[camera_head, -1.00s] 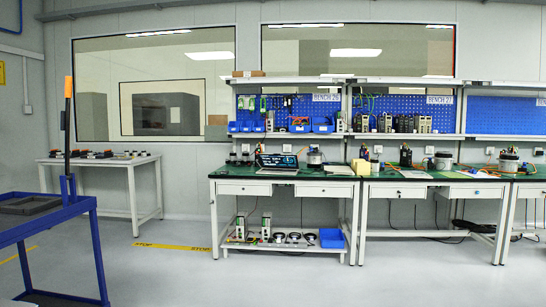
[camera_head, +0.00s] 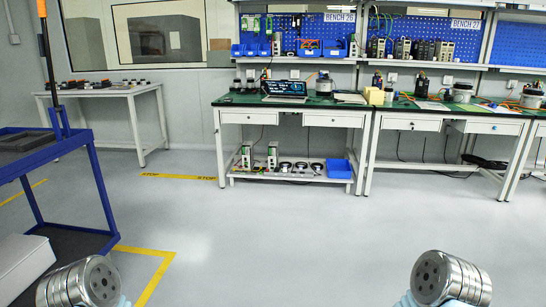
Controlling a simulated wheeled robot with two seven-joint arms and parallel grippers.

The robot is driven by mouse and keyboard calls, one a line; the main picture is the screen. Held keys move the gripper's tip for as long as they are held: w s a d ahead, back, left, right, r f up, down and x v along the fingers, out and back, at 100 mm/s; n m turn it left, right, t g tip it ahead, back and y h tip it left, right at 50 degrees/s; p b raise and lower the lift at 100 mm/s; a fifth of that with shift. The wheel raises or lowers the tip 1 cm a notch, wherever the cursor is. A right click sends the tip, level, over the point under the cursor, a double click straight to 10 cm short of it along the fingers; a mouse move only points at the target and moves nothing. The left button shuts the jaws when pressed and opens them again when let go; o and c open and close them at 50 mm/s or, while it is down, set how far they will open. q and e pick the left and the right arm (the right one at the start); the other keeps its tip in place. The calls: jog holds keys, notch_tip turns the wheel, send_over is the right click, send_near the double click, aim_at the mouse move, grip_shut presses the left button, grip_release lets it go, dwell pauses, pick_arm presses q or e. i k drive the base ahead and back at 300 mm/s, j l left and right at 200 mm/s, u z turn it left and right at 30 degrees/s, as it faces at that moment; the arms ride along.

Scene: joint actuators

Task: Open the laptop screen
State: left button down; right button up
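A dark laptop (camera_head: 285,88) sits on the green top of the white workbench (camera_head: 235,100), towards its back middle. Its screen is raised and lit, with pale text or graphics on a dark ground. The laptop is far off and small, so the exact angle of its lid cannot be told. Neither of my grippers shows in the head view. Metal cylindrical parts, apparently of my own arms, show at the lower left and lower right edges, far from the laptop.
A blue-framed cart (camera_head: 100,190) stands close on the left. A white side table (camera_head: 100,92) is behind it. The bench's lower shelf holds a blue bin (camera_head: 339,168) and several devices. A yellow pot-like sponge block (camera_head: 375,96) lies right of the laptop. The floor (camera_head: 270,240) ahead is clear.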

aim_at(282, 87)
jog(key=i, duration=2.5)
